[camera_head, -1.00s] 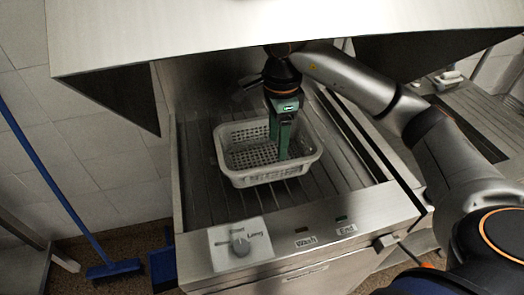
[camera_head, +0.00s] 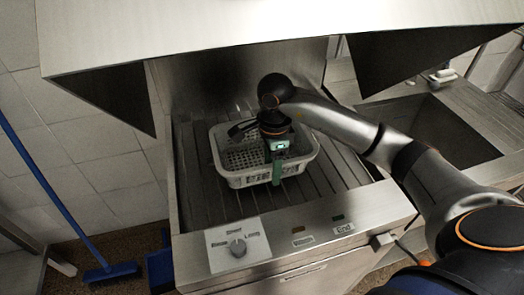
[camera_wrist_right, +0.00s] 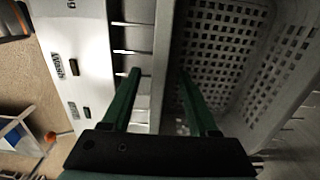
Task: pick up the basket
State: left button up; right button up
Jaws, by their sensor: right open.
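A grey perforated basket (camera_head: 236,177) sits on the slatted rack of the open dishwasher, its open top facing up. In the right wrist view its near wall (camera_wrist_right: 169,70) and perforated floor (camera_wrist_right: 217,50) show close up. My right gripper (camera_head: 277,178) is at the basket's front wall, right of its middle. In the right wrist view the right gripper (camera_wrist_right: 158,72) is open, with one green finger outside the basket and the other over its inside. The wall lies between the fingers; I cannot tell whether either touches it. My left gripper is not in view.
The raised metal hood (camera_head: 200,40) hangs over the back of the rack. A sink (camera_head: 440,130) is at the right. A blue broom (camera_head: 60,205) leans at the left.

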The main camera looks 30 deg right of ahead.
grip_shut()
dwell(0.3)
dwell(0.4)
